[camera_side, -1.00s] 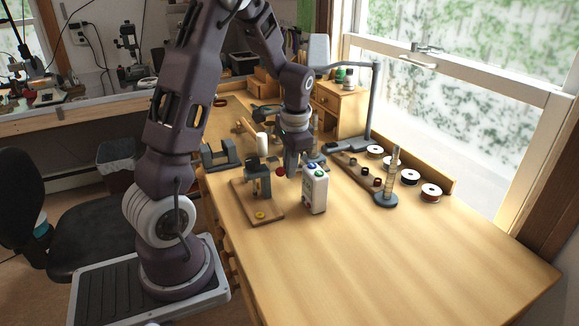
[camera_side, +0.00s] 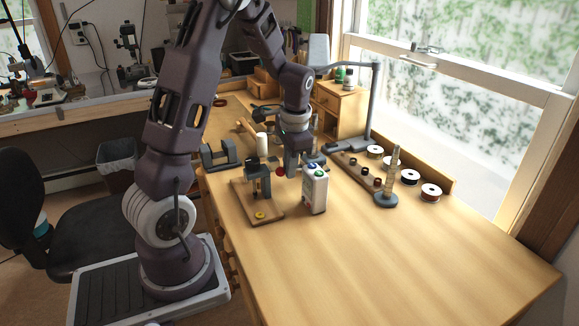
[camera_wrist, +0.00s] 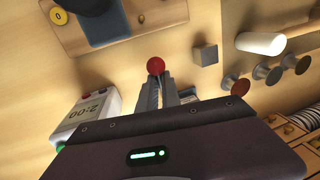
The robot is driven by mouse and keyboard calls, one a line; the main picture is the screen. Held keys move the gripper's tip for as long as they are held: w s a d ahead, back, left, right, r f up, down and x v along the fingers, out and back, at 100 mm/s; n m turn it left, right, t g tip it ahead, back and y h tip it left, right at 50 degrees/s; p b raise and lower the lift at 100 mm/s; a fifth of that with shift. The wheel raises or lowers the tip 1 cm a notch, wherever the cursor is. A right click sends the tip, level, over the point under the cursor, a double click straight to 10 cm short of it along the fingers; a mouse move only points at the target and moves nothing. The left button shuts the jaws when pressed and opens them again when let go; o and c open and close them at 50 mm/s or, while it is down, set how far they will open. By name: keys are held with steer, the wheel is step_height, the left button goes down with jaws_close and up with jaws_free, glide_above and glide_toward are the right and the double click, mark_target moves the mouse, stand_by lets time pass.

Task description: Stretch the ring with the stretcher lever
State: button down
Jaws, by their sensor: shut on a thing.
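The stretcher (camera_side: 258,185) is a dark grey-blue press on a small wooden board (camera_side: 238,190), left of my gripper (camera_side: 286,170) in the side view. Its lever ends in a red ball knob (camera_side: 281,171), which also shows in the wrist view (camera_wrist: 155,65) at my fingertips (camera_wrist: 166,84). My gripper is shut on the lever near the knob. In the wrist view the stretcher's dark body (camera_wrist: 105,25) is cut off at the top. The ring is too small or hidden to make out.
A white timer box (camera_side: 314,191) stands close right of my gripper. A yellow disc (camera_side: 260,215) lies on the board's front. A stepped mandrel on a blue base (camera_side: 386,200), spools (camera_side: 430,192) and a white cylinder (camera_side: 262,142) stand around. The front right of the bench is clear.

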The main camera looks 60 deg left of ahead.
steer(key=shift+s, duration=0.1)
steer(key=w+r+g, duration=0.1)
steer(key=r+g, duration=0.1)
steer(key=w+r+g, duration=0.1)
steer(key=g, duration=0.1)
steer(key=shift+w+a+r, duration=0.1)
steer(key=shift+r, duration=0.25)
steer(key=shift+w+r, duration=0.8)
steer(key=shift+r, duration=0.05)
steer(key=shift+w+r, duration=0.35)
steer(key=shift+w, duration=0.25)
steer(key=shift+w+r, duration=0.3)
steer(key=shift+w, duration=0.25)
steer(key=c, duration=1.5)
jaws_free()
steer(key=shift+c, duration=0.2)
